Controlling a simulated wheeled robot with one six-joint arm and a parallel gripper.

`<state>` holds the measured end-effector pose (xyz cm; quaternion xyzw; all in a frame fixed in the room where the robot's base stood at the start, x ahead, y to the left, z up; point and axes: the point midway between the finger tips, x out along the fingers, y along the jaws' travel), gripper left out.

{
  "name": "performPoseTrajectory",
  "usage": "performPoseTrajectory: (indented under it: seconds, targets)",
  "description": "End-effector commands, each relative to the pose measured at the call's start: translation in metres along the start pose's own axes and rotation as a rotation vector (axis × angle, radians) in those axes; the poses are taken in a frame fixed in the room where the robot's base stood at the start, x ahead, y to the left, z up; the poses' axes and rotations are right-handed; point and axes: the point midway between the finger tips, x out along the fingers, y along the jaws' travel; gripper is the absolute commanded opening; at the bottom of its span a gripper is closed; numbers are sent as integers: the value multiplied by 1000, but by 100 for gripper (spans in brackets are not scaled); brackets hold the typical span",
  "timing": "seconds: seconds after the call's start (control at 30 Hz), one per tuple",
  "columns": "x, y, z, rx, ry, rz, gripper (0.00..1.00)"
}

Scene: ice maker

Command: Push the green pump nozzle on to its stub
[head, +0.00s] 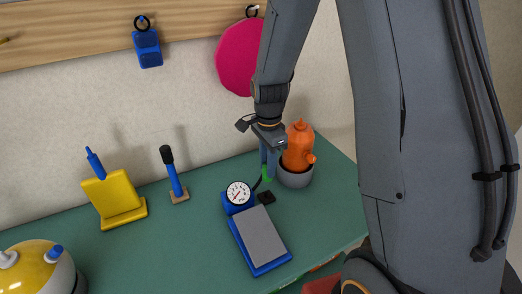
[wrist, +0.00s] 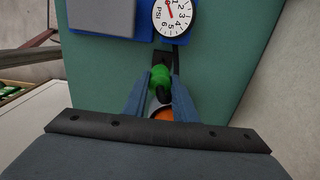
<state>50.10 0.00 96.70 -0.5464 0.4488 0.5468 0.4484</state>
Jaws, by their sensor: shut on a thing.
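The green pump nozzle (head: 267,175) is held upright between the blue fingers of my gripper (head: 268,163). In the wrist view the nozzle (wrist: 160,77) shows between the fingertips of my gripper (wrist: 162,84), which are shut on it. A black hose (head: 257,184) runs from the nozzle to the blue foot pump (head: 261,260) with its round white gauge (head: 238,193). A small black block (head: 266,198), perhaps the stub's base, sits on the table just below the nozzle. The nozzle partly covers it in the wrist view; I cannot tell whether they touch.
A yellow stand (head: 116,198), a black-headed blue tool (head: 173,178) and a yellow dome (head: 38,268) are left on the green table (head: 185,240). The wall is close behind.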

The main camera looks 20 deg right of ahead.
Motion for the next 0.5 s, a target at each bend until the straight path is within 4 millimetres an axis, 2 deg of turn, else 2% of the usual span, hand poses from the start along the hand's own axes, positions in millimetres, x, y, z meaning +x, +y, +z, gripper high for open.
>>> performPoseTrajectory:
  seconds: [0.27, 0.5]
  targets:
    - [6, 0, 1, -3, 0, 1, 0]
    - [23, 0, 2, -3, 0, 1, 0]
